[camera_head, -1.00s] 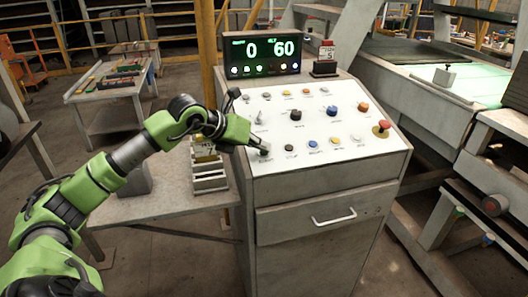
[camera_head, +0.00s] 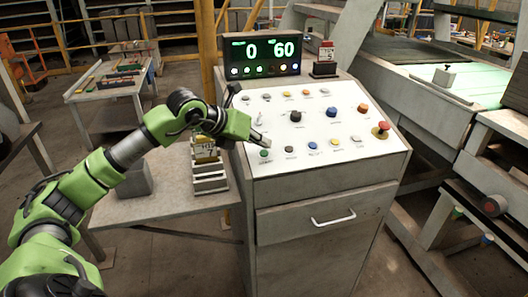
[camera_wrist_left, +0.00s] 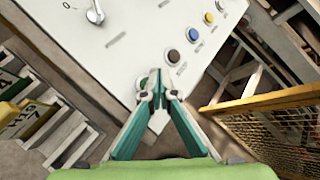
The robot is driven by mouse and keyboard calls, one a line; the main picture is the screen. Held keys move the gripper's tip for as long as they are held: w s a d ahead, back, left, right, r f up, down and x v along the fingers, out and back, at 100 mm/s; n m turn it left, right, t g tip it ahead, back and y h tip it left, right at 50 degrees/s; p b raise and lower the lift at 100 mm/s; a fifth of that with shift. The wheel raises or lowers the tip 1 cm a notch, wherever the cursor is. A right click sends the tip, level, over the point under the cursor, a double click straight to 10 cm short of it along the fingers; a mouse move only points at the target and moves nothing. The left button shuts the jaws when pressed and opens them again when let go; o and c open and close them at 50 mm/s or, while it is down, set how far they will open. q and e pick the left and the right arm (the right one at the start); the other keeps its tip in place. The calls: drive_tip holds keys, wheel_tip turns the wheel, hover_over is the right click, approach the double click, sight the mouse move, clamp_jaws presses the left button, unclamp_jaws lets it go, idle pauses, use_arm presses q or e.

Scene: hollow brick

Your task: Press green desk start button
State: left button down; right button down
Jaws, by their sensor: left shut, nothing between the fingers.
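The green start button (camera_head: 264,153) is at the lower left corner of the white sloped panel on the desk (camera_head: 330,160). My left gripper (camera_head: 260,138) is shut and empty, with its tip just above the button in the head view. In the left wrist view the shut fingertips (camera_wrist_left: 159,95) lie beside the green button (camera_wrist_left: 143,83), which is partly hidden by a finger. I cannot tell whether they touch the panel. My right gripper is not in view.
Black (camera_head: 290,150), blue (camera_head: 312,146) and yellow (camera_head: 335,141) buttons follow to the right. A red emergency knob (camera_head: 381,129) is at the panel's right edge. A display (camera_head: 262,54) reading 0 and 60 stands behind. A side table (camera_head: 160,210) with a file holder (camera_head: 209,178) is at left.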

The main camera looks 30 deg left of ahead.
use_arm(q)
drive_tip(key=r, duration=0.1)
drive_tip(key=r+p, duration=0.1)
drive_tip(key=d+r+p, duration=0.1)
drive_tip(key=r, duration=0.1)
drive_tip(key=shift+s+r, duration=0.1)
drive_tip(key=shift+s, duration=0.3)
idle(0.4)
